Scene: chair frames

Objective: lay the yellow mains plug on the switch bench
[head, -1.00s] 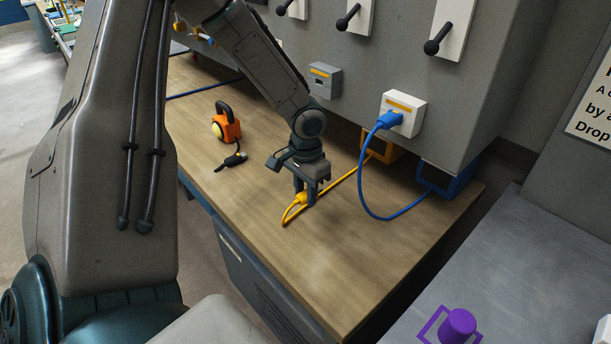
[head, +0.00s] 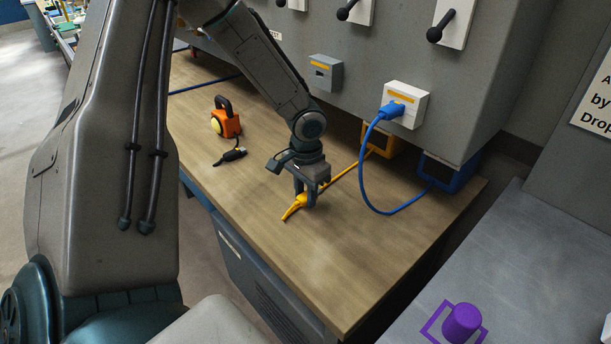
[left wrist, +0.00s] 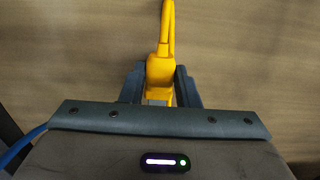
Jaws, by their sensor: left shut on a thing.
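The yellow mains plug (left wrist: 159,70) sits between the two fingers of my left gripper (left wrist: 160,88) in the left wrist view. In the head view my left gripper (head: 305,198) points down, shut on the plug, at or just above the wooden top of the switch bench (head: 345,255). I cannot tell whether the plug touches the wood. The plug's yellow cord (head: 345,172) runs back toward a yellow frame (head: 380,138) under the grey cabinet. The fingers hide much of the plug in the head view. My right gripper is not in view.
A blue plug (head: 393,110) with a blue cord is in a white socket (head: 406,97). A grey socket (head: 324,73) beside it is empty. An orange lamp (head: 226,120) with a black lead stands at the left. The bench front is clear. A purple knob (head: 462,322) is at the lower right.

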